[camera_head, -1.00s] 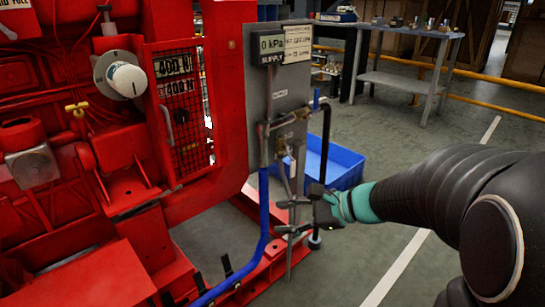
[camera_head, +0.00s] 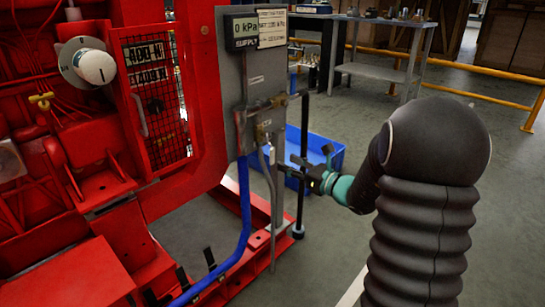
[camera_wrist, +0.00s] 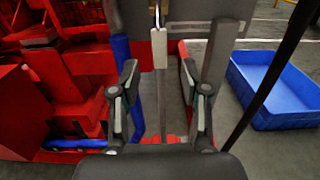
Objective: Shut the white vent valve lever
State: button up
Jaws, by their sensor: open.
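The white lever (camera_wrist: 159,48) hangs down in the wrist view, upper middle, with a thin metal rod above it. In the head view the valve fittings (camera_head: 264,130) sit low on the grey panel (camera_head: 262,75); the lever there is small and hard to make out. My gripper (camera_head: 288,166) is just right of and below these fittings. In the wrist view my gripper (camera_wrist: 159,76) is open, its two fingers apart on either side of the picture's middle. The lever lies beyond the fingertips, lined up with the gap, and nothing is held.
A blue hose (camera_head: 245,200) runs down left of the fittings. A black upright pipe (camera_head: 301,190) stands close by my gripper. A blue crate (camera_wrist: 275,90) sits on the floor to the right. The red frame (camera_head: 205,100) bounds the left side.

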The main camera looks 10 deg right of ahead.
aim_at(273, 156)
jog(key=x, duration=0.7)
jog(key=shift+a, duration=0.1)
grip_shut()
